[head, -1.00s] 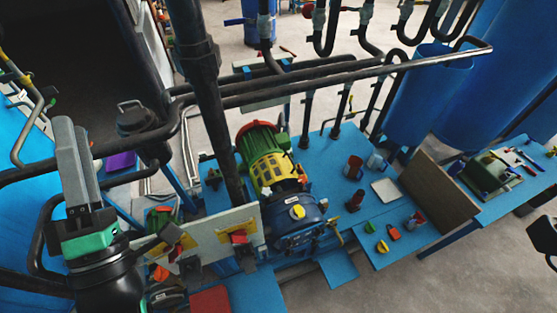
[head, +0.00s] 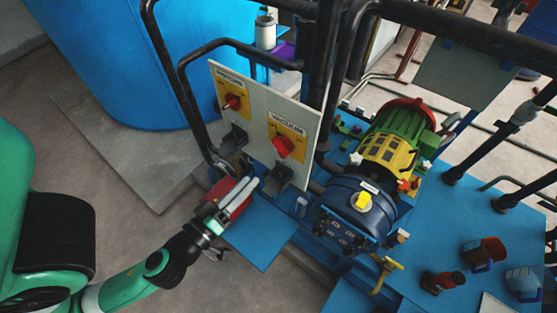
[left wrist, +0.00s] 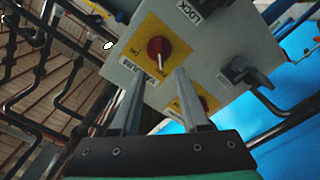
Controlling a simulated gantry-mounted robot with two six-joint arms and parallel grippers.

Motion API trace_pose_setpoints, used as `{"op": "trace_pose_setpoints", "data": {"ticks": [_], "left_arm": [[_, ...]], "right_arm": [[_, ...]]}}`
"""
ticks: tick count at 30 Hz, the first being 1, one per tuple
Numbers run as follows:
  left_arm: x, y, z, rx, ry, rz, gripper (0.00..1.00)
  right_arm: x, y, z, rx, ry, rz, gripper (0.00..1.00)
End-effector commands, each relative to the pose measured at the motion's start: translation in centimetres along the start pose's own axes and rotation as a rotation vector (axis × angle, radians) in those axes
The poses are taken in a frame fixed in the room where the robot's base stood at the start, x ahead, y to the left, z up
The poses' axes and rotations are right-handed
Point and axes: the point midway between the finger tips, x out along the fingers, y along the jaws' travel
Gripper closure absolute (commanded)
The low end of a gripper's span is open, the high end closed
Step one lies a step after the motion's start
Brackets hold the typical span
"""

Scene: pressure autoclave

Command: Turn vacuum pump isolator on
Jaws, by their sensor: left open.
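The vacuum isolator is a red rotary knob (head: 283,147) on a yellow plate labelled VACUUM, on the right half of a pale upright panel (head: 250,113). In the left wrist view its knob (left wrist: 159,46) lies ahead of the fingers, roughly in line with the gap between them. Its setting is too small to read. My left gripper (head: 240,188) is open and empty, below and in front of the panel. In the left wrist view its fingers (left wrist: 158,82) stand apart, and neither visibly touches the knob. My right gripper is not in view.
A second red knob (head: 232,102) on a yellow plate sits left of the vacuum one. Black padlock-like blocks (head: 278,178) project below both. Dark pipes frame the panel. A blue-and-yellow pump (head: 365,200) stands to the right.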

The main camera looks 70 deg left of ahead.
Motion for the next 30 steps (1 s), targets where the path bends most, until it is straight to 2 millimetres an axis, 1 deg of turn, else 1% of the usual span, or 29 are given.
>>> {"op": "trace_pose_setpoints", "data": {"ticks": [5,10,13,15,18,21,25,30], "left_arm": [[0.6,-0.1,0.1,-0.003,0.0,-0.009,0.55],[2.1,-0.2,0.1,-0.006,0.001,-0.011,0.55],[3.1,0.0,-0.2,-0.005,0.01,0.001,0.55],[4.9,0.6,-0.7,-0.005,0.008,-0.002,0.55],[7.3,0.6,-0.7,-0.003,0.006,0.0,0.55],[9.3,0.5,-0.6,-0.003,0.005,0.001,0.55],[11.0,0.3,-0.3,-0.001,0.003,0.001,0.55],[11.7,0.1,-0.1,-0.001,0.001,0.001,0.55]], "right_arm": [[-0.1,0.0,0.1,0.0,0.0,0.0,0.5],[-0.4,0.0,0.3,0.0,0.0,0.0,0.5],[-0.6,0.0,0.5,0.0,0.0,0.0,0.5],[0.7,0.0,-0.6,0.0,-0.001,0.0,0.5],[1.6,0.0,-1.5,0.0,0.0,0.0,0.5],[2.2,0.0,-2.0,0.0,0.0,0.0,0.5],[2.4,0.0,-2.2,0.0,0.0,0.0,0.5],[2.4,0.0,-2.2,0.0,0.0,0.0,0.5]]}}
